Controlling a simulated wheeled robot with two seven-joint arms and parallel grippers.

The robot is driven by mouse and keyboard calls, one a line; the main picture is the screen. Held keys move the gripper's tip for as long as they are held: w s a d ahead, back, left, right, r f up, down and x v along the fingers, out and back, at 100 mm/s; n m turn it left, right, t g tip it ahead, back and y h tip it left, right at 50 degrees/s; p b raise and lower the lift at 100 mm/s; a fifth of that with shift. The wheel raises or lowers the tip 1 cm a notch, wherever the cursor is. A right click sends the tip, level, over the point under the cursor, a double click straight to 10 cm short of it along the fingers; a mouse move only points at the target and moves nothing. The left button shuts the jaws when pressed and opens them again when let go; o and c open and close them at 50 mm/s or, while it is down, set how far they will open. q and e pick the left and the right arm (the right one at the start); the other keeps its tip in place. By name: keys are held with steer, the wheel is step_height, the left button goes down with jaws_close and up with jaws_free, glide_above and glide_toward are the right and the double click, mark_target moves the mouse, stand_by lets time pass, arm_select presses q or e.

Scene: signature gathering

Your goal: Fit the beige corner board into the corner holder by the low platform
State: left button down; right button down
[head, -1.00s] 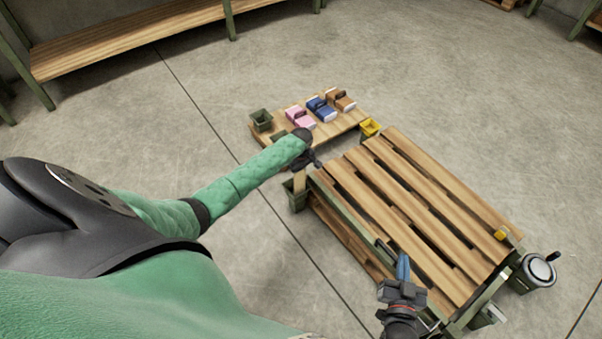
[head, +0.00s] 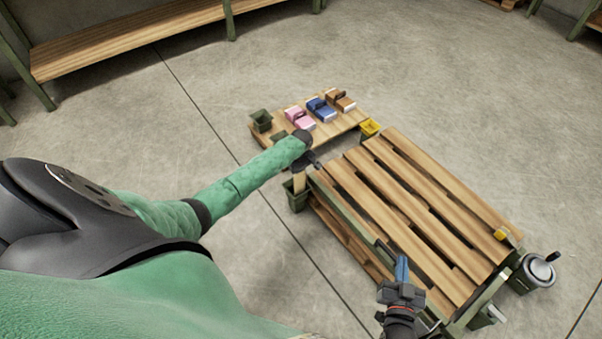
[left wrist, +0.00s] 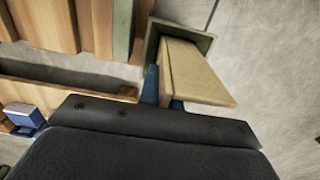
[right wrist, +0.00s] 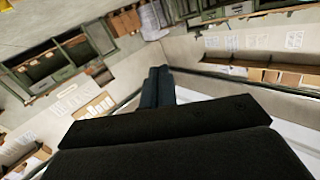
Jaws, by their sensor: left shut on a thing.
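The beige corner board (head: 299,182) stands at the green corner holder (head: 296,201), beside the left end of the low slatted platform (head: 415,205). In the left wrist view the board (left wrist: 200,78) shows a folded L shape, and its far end is inside the rim of the holder (left wrist: 206,38). How deep it sits is hidden. My left gripper (head: 308,168) is shut on the board's near part, with blue fingers (left wrist: 163,90) at one of its edges. My right gripper (head: 402,270) is shut and empty near the platform's front edge; its fingers (right wrist: 158,86) are together.
A low wooden board (head: 350,118) behind holds pink, blue and brown items and a green bin (head: 261,120). A yellow container (head: 369,128) stands by the platform's back corner. Floor on the left is clear.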

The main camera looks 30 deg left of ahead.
arm_select(q)
steer(key=shift+f, duration=0.15)
arm_select(e)
steer(key=shift+s+f, duration=0.15)
steer(key=shift+f, duration=0.4)
arm_select(q)
steer(key=c, duration=1.6)
jaws_free()
arm_select(e)
steer(key=shift+r, duration=0.2)
